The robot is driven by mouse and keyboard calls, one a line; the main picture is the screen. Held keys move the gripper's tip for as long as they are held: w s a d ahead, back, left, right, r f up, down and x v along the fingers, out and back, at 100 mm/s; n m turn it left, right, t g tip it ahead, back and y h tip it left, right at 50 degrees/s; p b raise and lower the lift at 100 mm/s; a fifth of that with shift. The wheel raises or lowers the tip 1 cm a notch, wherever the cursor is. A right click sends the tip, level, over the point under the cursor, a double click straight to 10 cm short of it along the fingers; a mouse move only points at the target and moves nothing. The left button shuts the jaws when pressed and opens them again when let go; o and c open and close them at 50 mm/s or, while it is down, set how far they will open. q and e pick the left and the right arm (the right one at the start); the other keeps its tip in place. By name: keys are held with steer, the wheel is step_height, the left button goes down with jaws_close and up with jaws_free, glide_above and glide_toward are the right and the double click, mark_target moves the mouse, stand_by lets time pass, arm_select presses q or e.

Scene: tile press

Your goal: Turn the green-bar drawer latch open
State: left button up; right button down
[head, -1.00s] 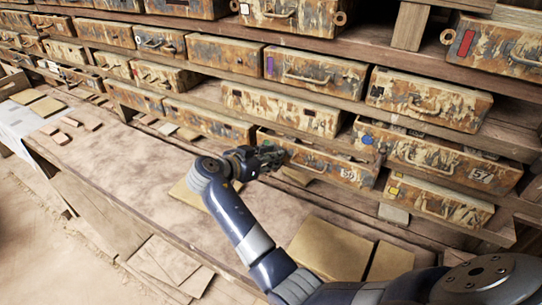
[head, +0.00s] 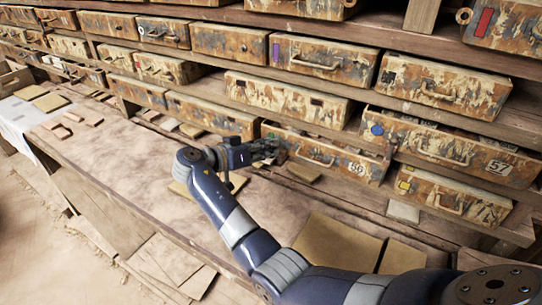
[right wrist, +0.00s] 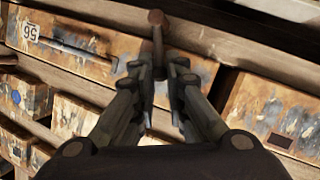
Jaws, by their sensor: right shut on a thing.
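The drawer marked 56 (head: 325,152) is rusty, with patchy paint and a handle, in the lower row of the rack. In the right wrist view, the drawer (right wrist: 85,47) appears upside down at upper left. There, a brown latch rod with a round head (right wrist: 157,18) stands between the fingers of the right gripper (right wrist: 161,75), which are shut on it. The fingers partly hide the rod and its base. My left gripper is not in view.
Drawer 57 (head: 450,152) with a blue dot is to the right, above a yellow-marked drawer (head: 452,196). The wooden bench (head: 110,165) is mostly bare in front, with a tan board (head: 335,250) near my right arm. Shelf edges run close above and below drawer 56.

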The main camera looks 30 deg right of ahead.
steer(key=shift+w+a+f+n+g+h+b, duration=0.3)
steer(key=shift+n+b, duration=0.2)
steer(key=shift+b, duration=0.2)
steer(key=shift+w+a+f+n+g+h+b, duration=0.1)
steer(key=shift+w+f+n+h+b, duration=0.1)
steer(key=shift+f+n+h+b, duration=0.3)
steer(key=shift+r, duration=0.15)
steer(key=c, duration=1.7)
jaws_free()
steer(key=shift+d, duration=0.15)
steer(key=shift+r, duration=0.1)
steer(key=shift+v, duration=3.75)
steer(key=shift+r, duration=0.1)
